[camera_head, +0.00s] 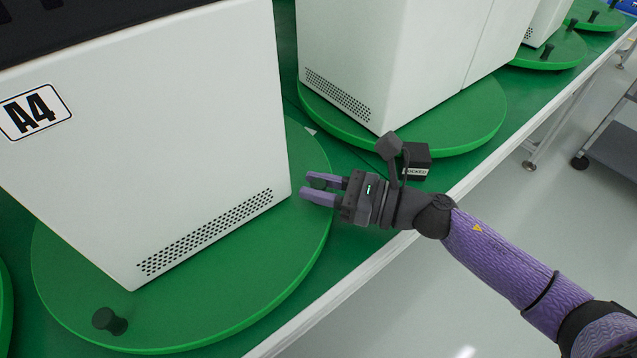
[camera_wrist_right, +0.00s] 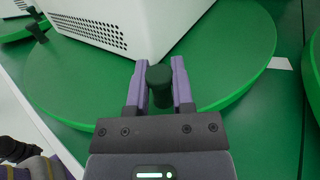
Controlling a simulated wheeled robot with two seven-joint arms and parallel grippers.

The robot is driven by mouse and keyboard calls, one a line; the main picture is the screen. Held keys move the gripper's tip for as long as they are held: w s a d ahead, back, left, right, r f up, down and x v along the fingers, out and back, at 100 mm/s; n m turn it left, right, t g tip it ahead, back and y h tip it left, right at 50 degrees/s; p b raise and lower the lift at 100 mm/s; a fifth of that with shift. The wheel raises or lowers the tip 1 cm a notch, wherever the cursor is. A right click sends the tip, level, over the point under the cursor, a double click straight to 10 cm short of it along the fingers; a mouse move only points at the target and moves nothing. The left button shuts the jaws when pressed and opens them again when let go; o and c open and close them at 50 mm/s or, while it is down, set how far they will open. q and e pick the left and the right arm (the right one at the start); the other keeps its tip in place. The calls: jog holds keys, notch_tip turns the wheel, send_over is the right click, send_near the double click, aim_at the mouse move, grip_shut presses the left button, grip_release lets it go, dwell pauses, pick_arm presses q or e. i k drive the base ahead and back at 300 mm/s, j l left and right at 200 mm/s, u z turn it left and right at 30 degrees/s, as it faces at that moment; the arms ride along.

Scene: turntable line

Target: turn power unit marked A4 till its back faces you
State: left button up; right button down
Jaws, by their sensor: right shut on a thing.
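The power unit marked A4 (camera_head: 150,140) is a large white box standing upright on a green turntable (camera_head: 250,290). Its A4 label is on the face at the left, and a vent grille runs along the bottom of the same side. My right gripper (camera_head: 318,190) is at the turntable's right edge, shut on a dark peg (camera_wrist_right: 159,84) that stands up from the turntable. The purple fingers sit on both sides of the peg in the right wrist view. Another dark peg (camera_head: 110,320) stands at the turntable's front left. My left gripper is not in view.
A second white unit (camera_head: 370,60) stands on its own green turntable (camera_head: 460,130) just behind. A small black labelled box (camera_head: 416,160) is close beside my right wrist. More turntables follow along the green bench, with a grey cart (camera_head: 612,140) at the right.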

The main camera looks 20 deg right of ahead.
aim_at(224, 289)
jog(key=k+j+z, duration=0.15)
jog(key=j+z, duration=0.25)
jog(key=k+j+z, duration=0.2)
jog(key=z, duration=0.2)
jog(key=k+j, duration=0.3)
jog(key=i+j+z, duration=0.05)
jog(key=j, duration=0.05)
